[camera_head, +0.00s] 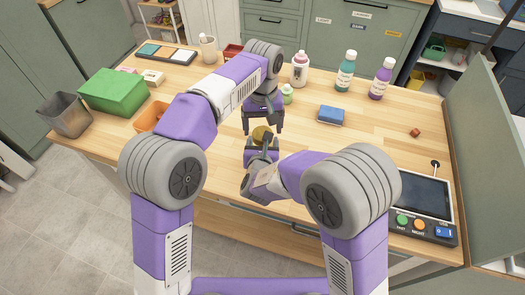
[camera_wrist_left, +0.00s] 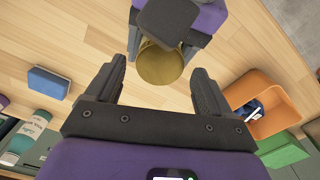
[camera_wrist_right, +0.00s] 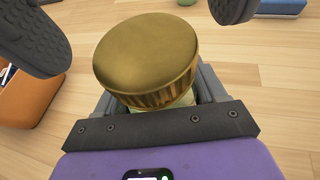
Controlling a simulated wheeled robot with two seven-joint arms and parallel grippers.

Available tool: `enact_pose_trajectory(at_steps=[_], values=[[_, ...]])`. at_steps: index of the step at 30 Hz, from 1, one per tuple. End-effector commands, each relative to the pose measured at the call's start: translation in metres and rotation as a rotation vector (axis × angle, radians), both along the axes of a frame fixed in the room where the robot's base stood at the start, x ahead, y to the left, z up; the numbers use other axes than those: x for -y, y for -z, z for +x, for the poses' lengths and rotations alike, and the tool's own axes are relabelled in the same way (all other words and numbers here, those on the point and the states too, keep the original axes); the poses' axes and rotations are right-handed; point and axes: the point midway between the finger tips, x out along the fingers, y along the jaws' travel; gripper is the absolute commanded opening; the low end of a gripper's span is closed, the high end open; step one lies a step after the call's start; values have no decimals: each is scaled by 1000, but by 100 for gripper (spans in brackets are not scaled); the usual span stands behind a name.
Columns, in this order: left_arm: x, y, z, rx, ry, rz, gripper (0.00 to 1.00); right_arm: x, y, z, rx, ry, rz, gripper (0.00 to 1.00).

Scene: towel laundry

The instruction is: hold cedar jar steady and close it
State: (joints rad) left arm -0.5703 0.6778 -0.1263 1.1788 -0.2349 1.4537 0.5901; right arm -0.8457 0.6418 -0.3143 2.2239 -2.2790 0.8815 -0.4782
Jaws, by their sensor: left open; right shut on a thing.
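The cedar jar shows mostly as its round brass-coloured lid (camera_wrist_right: 148,55) with a ribbed rim. A little of the pale jar body (camera_wrist_right: 180,100) shows under it in the right wrist view. My right gripper (camera_head: 262,146) is shut on the jar body, above the table's front part. My left gripper (camera_head: 263,129) is open and points down above the lid (camera_head: 262,133). In the left wrist view, the lid (camera_wrist_left: 160,65) lies ahead between the open fingers, apart from them. Most of the jar body is hidden, and I cannot tell whether the lid is screwed tight.
A blue sponge-like block (camera_head: 330,115), a green bottle (camera_head: 345,72) and a purple bottle (camera_head: 381,79) stand to the right. An orange bin (camera_head: 150,116) and a green box (camera_head: 113,90) stand left. A screen device (camera_head: 420,200) sits at the right edge.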

Motion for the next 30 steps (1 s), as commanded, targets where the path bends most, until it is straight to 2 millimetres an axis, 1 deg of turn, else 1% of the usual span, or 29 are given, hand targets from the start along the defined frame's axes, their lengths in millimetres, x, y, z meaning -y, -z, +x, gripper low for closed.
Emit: enact_pose_trajectory(at_steps=[1, 3, 6, 15, 16, 27, 30], values=[[-1, 7, 0, -2, -1, 1, 82, 0, -1, 0, 1, 0, 1, 0], [-1, 13, 0, -1, -1, 1, 82, 0, -1, 0, 1, 0, 1, 0], [-1, 18, 0, 0, -1, 1, 82, 0, -1, 0, 1, 0, 1, 0], [0, 20, 0, 0, -1, 0, 82, 0, -1, 0, 1, 0, 1, 0], [0, 20, 0, 0, -1, 0, 80, 0, 0, 0, 1, 0, 1, 0], [0, 20, 0, 0, -1, 0, 24, 0, -1, 0, 1, 0, 1, 0], [0, 20, 0, 0, 19, 0, 24, 0, 0, 0, 1, 0, 1, 0]])
